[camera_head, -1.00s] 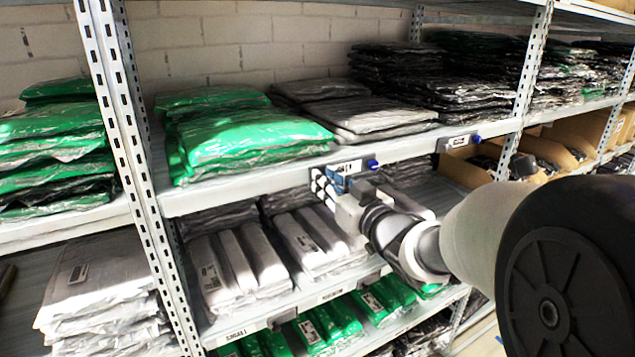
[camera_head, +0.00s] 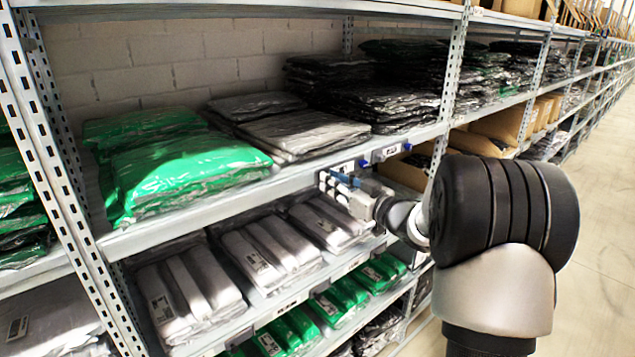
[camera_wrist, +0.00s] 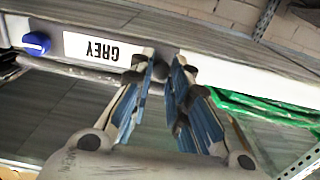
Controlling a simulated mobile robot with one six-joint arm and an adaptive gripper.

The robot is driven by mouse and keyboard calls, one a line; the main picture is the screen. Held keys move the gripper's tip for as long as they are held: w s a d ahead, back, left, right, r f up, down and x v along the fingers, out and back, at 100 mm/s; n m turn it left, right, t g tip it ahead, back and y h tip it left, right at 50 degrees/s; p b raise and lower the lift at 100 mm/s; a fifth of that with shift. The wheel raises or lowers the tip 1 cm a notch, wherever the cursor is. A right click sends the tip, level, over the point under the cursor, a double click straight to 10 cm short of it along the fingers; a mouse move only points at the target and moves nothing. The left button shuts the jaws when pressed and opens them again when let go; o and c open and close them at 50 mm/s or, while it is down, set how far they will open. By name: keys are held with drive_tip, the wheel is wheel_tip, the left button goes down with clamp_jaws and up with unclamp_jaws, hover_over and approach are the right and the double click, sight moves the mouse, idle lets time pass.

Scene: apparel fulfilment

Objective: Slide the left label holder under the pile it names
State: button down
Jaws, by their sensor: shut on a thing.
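The left label holder (camera_head: 343,168) sits on the front lip of the middle shelf, with a blue knob at its right end. In the wrist view the holder (camera_wrist: 95,49) reads GREY upside down, its blue knob at the left. My gripper (camera_wrist: 162,68) is shut at the end of the holder away from the knob; the exact contact is hidden by the blue-padded fingers. In the head view my gripper (camera_head: 330,180) is at the lip. The grey pile (camera_head: 300,132) lies behind and left of the holder. The green pile (camera_head: 180,170) lies further left.
Another label holder (camera_head: 386,153) with a blue knob is on the lip close to the right. Black piles (camera_head: 375,85) lie further right on the shelf. An upright post (camera_head: 450,80) stands beyond. White packs (camera_head: 270,245) fill the shelf below.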

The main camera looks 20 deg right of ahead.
drive_tip(key=shift+w+d, duration=0.15)
drive_tip(key=shift+d, duration=0.3)
drive_tip(key=c, duration=1.5)
unclamp_jaws()
drive_tip(key=v, duration=1.2)
